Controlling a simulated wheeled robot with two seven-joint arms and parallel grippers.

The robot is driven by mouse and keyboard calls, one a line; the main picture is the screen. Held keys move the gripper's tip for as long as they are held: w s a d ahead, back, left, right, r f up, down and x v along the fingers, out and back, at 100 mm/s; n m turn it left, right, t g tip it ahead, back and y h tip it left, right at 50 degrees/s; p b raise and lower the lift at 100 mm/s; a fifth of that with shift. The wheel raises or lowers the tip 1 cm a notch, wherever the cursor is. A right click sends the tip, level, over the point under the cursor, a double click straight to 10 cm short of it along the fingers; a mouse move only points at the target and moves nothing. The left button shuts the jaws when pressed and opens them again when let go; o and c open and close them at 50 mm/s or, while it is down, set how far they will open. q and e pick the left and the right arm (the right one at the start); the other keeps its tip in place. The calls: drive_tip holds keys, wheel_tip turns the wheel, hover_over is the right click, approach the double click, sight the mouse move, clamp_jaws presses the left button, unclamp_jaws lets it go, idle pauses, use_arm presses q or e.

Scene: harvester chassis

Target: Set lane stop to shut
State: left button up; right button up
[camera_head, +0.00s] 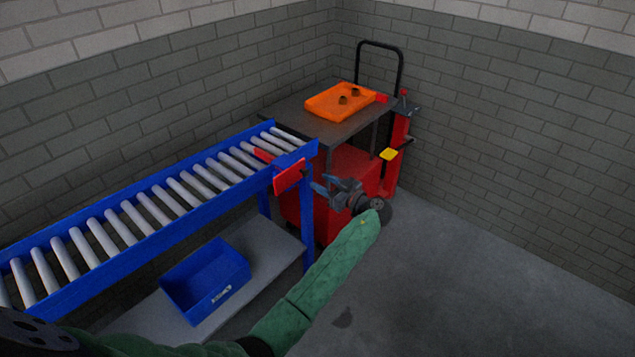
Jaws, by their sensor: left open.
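The lane stop appears as a red plate (289,176) on the near side rail, close to the far right end of the blue roller conveyor (150,213). A smaller red piece shows over the rollers just left of it, behind the rail. Whether these two are one part I cannot tell. My left gripper (320,184) is open and empty, just right of the red plate, with its fingers pointing left toward it. A small gap seems to separate them. My right gripper is not in view.
A red cart (342,172) with a dark top carries an orange tray (325,104) holding small dark parts, behind my gripper. A blue bin (205,280) sits on the grey shelf (277,245) under the conveyor. The floor at right is clear; brick walls stand behind.

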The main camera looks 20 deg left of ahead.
use_arm(q)
drive_tip(key=shift+b+v, duration=0.3)
drive_tip(key=shift+v, duration=0.95)
drive_tip(key=s+d+m+h, duration=0.5)
drive_tip(key=s+m+h, duration=0.3)
drive_tip(key=s, duration=0.1)
drive_tip(key=s+d+m+h, duration=0.4)
drive_tip(key=s+m+h, duration=0.4)
drive_tip(key=s+f+g, duration=0.1)
drive_tip(key=s+f, duration=0.3)
drive_tip(key=s, duration=0.7)
drive_tip(key=s+f+g+h, duration=0.1)
drive_tip(key=s+f, duration=0.4)
drive_tip(key=s, duration=0.6)
drive_tip(key=s+f+g+h, duration=0.1)
drive_tip(key=s+f, duration=0.4)
drive_tip(key=s, duration=0.6)
drive_tip(key=shift+s+a+g, duration=0.2)
drive_tip(key=shift+s+g, duration=0.05)
drive_tip(key=shift+g, duration=0.45)
